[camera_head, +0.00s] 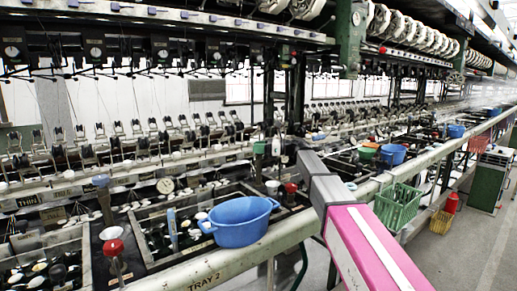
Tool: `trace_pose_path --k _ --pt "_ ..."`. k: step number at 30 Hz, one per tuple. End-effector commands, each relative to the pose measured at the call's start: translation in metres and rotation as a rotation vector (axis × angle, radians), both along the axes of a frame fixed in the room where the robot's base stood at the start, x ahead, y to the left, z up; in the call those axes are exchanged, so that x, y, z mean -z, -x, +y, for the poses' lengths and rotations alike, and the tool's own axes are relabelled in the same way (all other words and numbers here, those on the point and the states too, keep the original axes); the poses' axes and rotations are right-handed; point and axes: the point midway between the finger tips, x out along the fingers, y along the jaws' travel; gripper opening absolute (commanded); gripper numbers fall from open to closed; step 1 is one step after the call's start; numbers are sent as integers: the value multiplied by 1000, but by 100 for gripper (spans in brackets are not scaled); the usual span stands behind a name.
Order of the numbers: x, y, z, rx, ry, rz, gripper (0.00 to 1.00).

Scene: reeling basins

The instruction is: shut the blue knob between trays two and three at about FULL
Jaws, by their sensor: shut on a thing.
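A long row of trays runs along the bench, and the front rail reads "TRAY 2" (205,282). A bluish-grey round knob (101,181) stands on the divider at the left of this tray. A pale knob (272,186) stands at the tray's right end. I cannot tell which divider lies between trays two and three, or read any knob's setting. My arm (345,220), grey and pink, reaches in from the lower right over the front rail. Its jaws do not show, and it covers part of the bench behind it.
A blue basin (240,222) sits on the front rail. Red knobs (112,233) (291,187) stand near the dividers. A round dial (165,186) is at the back. A green basket (397,206) hangs right of my arm.

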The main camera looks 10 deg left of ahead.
Motion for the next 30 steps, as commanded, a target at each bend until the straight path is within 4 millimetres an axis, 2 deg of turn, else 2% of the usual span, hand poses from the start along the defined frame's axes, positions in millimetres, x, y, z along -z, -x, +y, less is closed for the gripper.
trace_pose_path --k 18,30 --pt "0 3 0 462 -2 2 24" --pt "0 1 0 605 -2 3 24"
